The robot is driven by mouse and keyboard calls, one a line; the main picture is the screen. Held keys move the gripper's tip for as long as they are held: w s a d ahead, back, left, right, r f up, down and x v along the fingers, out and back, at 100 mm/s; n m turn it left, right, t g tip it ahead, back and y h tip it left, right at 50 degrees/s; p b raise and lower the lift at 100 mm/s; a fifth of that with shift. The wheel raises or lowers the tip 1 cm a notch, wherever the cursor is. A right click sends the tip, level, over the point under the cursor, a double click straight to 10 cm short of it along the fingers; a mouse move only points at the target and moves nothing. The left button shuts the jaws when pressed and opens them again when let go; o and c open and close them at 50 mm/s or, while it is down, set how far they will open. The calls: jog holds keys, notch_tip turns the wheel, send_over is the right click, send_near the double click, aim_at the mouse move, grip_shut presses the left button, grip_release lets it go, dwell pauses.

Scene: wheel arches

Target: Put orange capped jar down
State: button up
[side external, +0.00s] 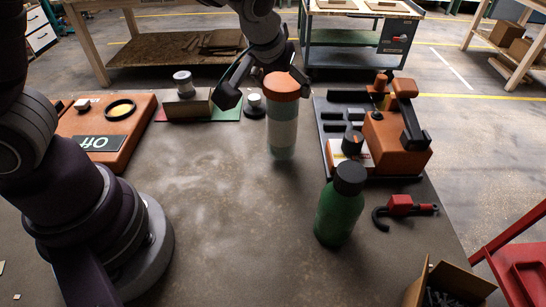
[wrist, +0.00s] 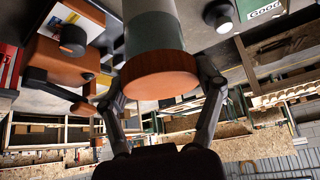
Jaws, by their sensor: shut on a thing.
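The jar (side external: 283,130) has an orange cap (side external: 281,86) and a clear, pale body with grey-green and white bands. It is upright over the grey table, left of the black tray. I cannot tell whether its base touches the table. My gripper (side external: 262,90) is at the cap end, shut on the jar. In the wrist view the orange cap (wrist: 160,76) faces the camera, with the body (wrist: 151,26) beyond it and a finger of my gripper (wrist: 163,82) on each side.
A green bottle with a black cap (side external: 340,206) stands front right. A black tray with an orange device (side external: 398,140) is to the right, near a red clamp (side external: 405,206). An orange board (side external: 105,133) lies left. Centre-left table is clear.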

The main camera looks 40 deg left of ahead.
jog(key=shift+f, duration=1)
jog(key=o, duration=1.2)
jog(key=shift+f, duration=0.15)
jog(key=v, duration=1.2)
jog(key=s+a+m+h, duration=0.1)
jog(key=s+a, duration=0.1)
jog(key=s, duration=0.1)
jog(key=s+a+f+m, duration=0.1)
jog(key=s+a+m, duration=0.1)
jog(key=s, duration=0.1)
jog(key=s+a+m+h, duration=0.1)
jog(key=s+a, duration=0.1)
jog(key=s, duration=0.1)
jog(key=shift+s+a+f+m+h, duration=0.25)
jog(key=shift+s+f+m+h, duration=0.05)
jog(key=shift+s, duration=0.05)
